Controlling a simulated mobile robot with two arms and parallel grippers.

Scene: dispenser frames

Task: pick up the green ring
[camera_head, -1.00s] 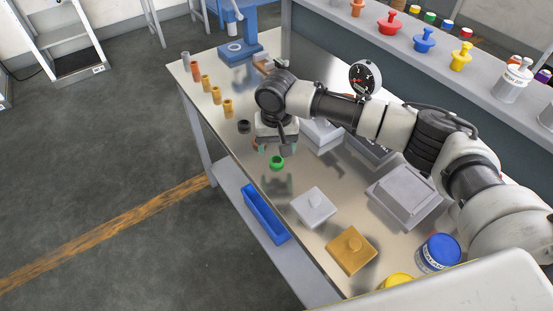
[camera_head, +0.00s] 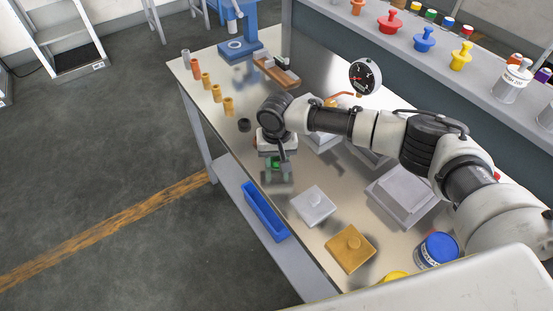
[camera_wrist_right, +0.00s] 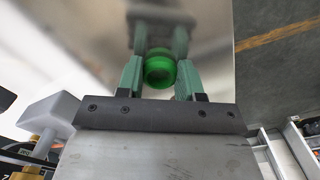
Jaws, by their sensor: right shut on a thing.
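The green ring (camera_wrist_right: 159,70) sits between the two green fingertips of my right gripper (camera_wrist_right: 158,78) in the right wrist view, and the fingers are shut on it. In the head view the ring (camera_head: 277,164) is mostly hidden by the right gripper (camera_head: 279,168), low over the table near its left edge. I cannot tell whether the ring still touches the table top. My left gripper is not in view.
A black ring (camera_head: 244,125) lies behind the gripper. Several orange pieces line the left edge. A blue bin (camera_head: 265,211) is on the lower shelf.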

